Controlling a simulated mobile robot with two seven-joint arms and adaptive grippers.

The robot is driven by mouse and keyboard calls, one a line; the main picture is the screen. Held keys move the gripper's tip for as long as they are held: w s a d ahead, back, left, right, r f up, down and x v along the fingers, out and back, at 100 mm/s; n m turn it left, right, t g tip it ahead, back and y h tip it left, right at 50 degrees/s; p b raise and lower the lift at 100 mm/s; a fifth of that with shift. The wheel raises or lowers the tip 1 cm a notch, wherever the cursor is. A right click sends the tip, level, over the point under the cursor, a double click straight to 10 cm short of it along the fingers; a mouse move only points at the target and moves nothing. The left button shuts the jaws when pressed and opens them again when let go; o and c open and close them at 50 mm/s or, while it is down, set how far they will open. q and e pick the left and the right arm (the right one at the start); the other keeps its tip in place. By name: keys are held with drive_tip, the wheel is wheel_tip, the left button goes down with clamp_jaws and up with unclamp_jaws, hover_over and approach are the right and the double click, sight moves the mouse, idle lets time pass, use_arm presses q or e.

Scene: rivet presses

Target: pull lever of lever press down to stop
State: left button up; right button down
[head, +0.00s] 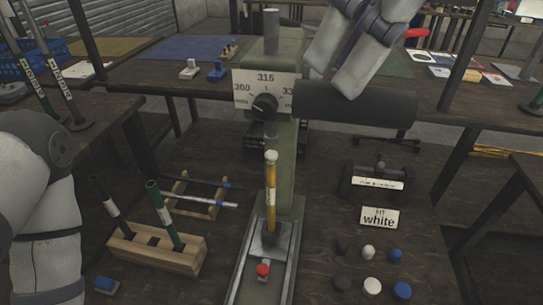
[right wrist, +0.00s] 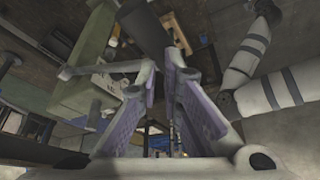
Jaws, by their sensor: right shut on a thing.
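The lever press has a green column (head: 283,165) with a white dial plate (head: 284,87) reading 315 beside a black knob. The lever's thick black grip (head: 380,108) lies nearly level, right of the column at about dial height. My right gripper (head: 347,88) comes down from the upper right and is shut on the grip; its fingertips are partly hidden. The right wrist view shows its two fingers (right wrist: 158,72) and the dark grip (right wrist: 146,28) at their tips. A yellow rod (head: 271,190) stands in a grey block below the column. My left arm is at the left edge; its gripper is out of view.
A wooden rack (head: 160,250) with dark and green handles stands on the left. A "FIT white" card (head: 379,218) and several black, white and blue caps lie on the right. A red button (head: 263,270) is in the press's channel. A back table (head: 150,74) spans behind.

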sight(354, 105)
drive_tip(key=shift+f, duration=1.05)
drive_tip(key=shift+s+f, duration=0.1)
drive_tip(key=shift+s+a+f, duration=0.1)
drive_tip(key=shift+s+f, duration=0.1)
drive_tip(key=shift+f, duration=0.5)
drive_tip(key=shift+s+a+f, duration=0.1)
drive_tip(key=shift+s+f, duration=0.05)
drive_tip(key=shift+f, duration=0.6)
drive_tip(key=shift+s+f, duration=0.15)
drive_tip(key=shift+f, duration=1.45)
